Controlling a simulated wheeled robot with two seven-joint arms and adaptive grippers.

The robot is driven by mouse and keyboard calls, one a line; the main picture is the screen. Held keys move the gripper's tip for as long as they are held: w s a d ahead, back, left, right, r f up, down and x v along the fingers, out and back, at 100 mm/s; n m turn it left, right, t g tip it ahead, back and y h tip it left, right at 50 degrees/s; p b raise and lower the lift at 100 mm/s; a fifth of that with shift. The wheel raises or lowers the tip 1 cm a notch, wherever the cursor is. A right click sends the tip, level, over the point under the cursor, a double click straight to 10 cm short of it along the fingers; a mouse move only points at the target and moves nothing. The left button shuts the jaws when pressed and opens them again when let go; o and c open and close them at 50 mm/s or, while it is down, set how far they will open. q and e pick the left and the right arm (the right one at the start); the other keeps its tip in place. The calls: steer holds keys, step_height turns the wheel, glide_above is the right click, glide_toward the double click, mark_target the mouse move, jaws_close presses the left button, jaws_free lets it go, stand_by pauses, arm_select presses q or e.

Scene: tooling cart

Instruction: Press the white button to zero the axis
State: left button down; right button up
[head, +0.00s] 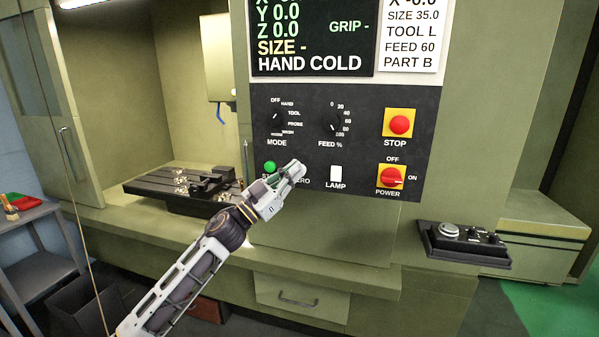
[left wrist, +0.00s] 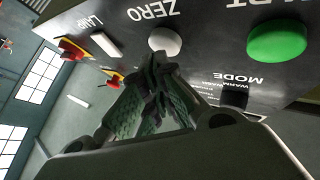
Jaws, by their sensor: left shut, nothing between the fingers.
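The white button (left wrist: 165,40) shows in the left wrist view, round and raised, beside the label ZERO on the black control panel (head: 360,112). My left gripper is shut and empty. In the left wrist view its fingertips (left wrist: 160,62) are right by the edge of the white button. I cannot tell whether they touch it. My right gripper is in neither view.
Near the tips are the green START button (left wrist: 277,41), also in the head view (head: 270,167), and the white LAMP switch (head: 336,173). A red STOP button (head: 399,124) and red POWER knob (head: 391,178) are to the right. MODE (head: 277,123) and FEED (head: 333,124) knobs sit above.

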arm_select(q)
steer(key=shift+w+d, duration=0.1)
steer(key=shift+w, duration=0.25)
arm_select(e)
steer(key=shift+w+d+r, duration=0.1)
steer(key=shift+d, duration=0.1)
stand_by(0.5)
arm_select(q)
steer(key=shift+w+r, duration=0.1)
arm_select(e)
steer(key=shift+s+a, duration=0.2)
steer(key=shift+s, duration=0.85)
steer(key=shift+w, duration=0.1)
